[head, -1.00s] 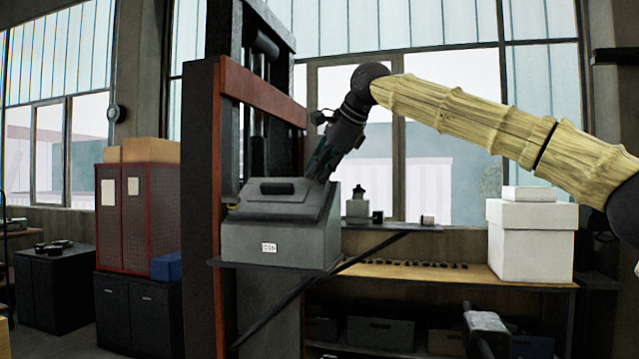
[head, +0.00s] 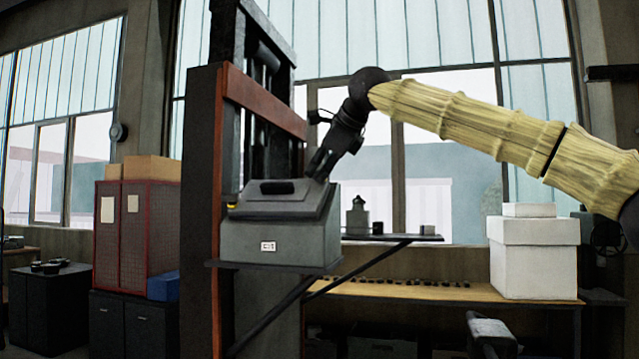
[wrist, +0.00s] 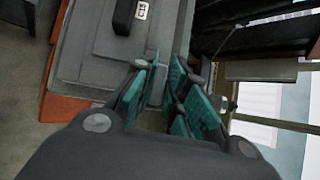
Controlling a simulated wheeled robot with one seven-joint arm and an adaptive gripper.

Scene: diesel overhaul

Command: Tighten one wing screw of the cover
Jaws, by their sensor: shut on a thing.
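The grey box-shaped housing (head: 280,242) with a sloped cover (head: 277,198) sits on a shelf bracket in front of the press frame. The cover has a dark handle and a small label on the front. My gripper (head: 318,176) comes down at a slant onto the right end of the cover. In the wrist view my gripper (wrist: 160,98) has its teal-padded fingers close together over the edge of the cover (wrist: 110,58). The wing screw is hidden between or beneath the fingers, so I cannot make it out.
The red-orange press frame (head: 268,102) stands right behind and left of the housing. A dark shelf (head: 400,238) to the right holds a small bottle-like part (head: 357,216) and small cylinders. White boxes (head: 533,258) stand on the bench further right.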

